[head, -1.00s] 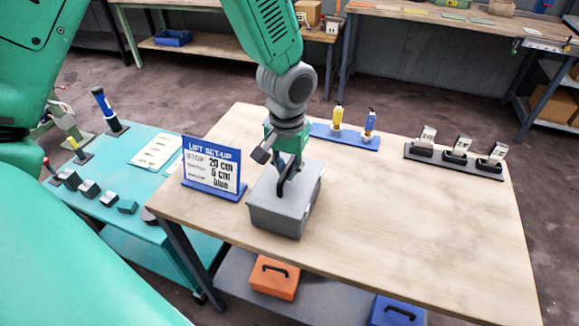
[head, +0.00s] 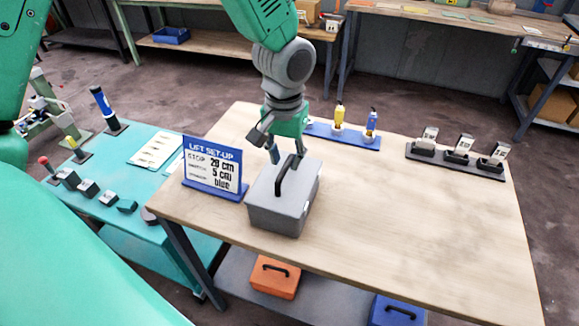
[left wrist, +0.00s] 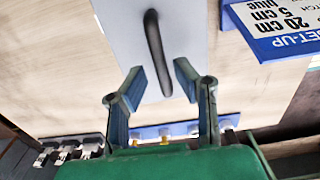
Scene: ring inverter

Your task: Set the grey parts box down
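The grey parts box (head: 276,216) sits upright on the wooden table (head: 400,235), close to its front left edge. Its dark handle (head: 281,180) stands up from the lid. My left gripper (head: 286,161) is open just above the box, with its fingers apart near the top of the handle. In the left wrist view the open fingers (left wrist: 158,78) have the handle (left wrist: 156,50) in the gap ahead of them, and the box lid (left wrist: 190,30) lies beyond. Nothing is held. My right gripper is not in view.
A lift set-up sign (head: 213,168) stands just left of the box. Behind are a blue stand (head: 345,135) with a yellow and a blue tool, and a dark rack (head: 455,160). Orange (head: 275,280) and blue (head: 396,312) boxes are on the shelf below. The table's right side is clear.

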